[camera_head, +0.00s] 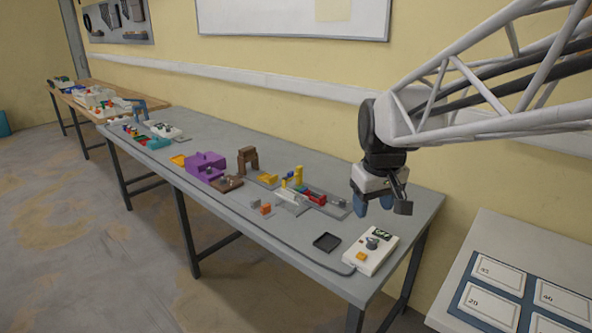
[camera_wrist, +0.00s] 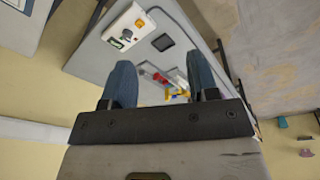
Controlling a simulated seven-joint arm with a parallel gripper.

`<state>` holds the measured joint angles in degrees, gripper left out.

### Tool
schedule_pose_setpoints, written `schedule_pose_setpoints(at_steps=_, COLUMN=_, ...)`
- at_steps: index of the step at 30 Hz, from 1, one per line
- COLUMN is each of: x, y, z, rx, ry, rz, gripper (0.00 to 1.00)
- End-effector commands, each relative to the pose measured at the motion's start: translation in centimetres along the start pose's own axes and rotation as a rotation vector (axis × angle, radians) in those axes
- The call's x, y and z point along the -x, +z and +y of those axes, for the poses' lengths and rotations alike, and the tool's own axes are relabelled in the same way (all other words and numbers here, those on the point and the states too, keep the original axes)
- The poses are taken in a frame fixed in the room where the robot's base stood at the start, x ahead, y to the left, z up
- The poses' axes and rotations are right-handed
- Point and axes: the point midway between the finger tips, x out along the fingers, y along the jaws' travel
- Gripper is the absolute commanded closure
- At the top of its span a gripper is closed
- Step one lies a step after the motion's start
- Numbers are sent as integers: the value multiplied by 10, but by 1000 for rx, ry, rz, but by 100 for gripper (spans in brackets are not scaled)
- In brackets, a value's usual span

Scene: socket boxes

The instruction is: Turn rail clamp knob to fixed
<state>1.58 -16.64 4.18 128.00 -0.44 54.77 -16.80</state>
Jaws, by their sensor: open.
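My gripper (camera_head: 374,201) is open and empty, above the near right end of the grey table. Its two blue fingers stand wide apart in the wrist view (camera_wrist: 162,82). A white box (camera_head: 364,262) with a dark knob (camera_head: 372,243), an orange button and a small display lies below it; the box also shows in the wrist view (camera_wrist: 117,24). A grey base with a red block (camera_head: 316,198) and yellow parts lies farther left; its red part (camera_wrist: 160,77) shows between the fingers. I cannot tell which part is the rail clamp knob or its setting.
A black square tray (camera_head: 326,242) lies beside the white box. Small orange and grey blocks (camera_head: 265,208), a brown arch (camera_head: 247,160) and a purple block (camera_head: 205,164) stand farther along. A slanted panel with numbered cards (camera_head: 497,275) is at the right.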

Motion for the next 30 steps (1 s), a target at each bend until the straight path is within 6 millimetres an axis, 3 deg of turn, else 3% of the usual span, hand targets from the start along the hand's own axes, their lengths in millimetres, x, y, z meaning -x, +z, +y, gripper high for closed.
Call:
schedule_pose_setpoints(at_steps=14, x=-26, y=-106, z=39, rx=155, ry=-13, rz=-33, gripper=46)
schedule_pose_setpoints(at_steps=30, x=-81, y=-217, z=83, rx=332, ry=-34, rz=-67, gripper=46)
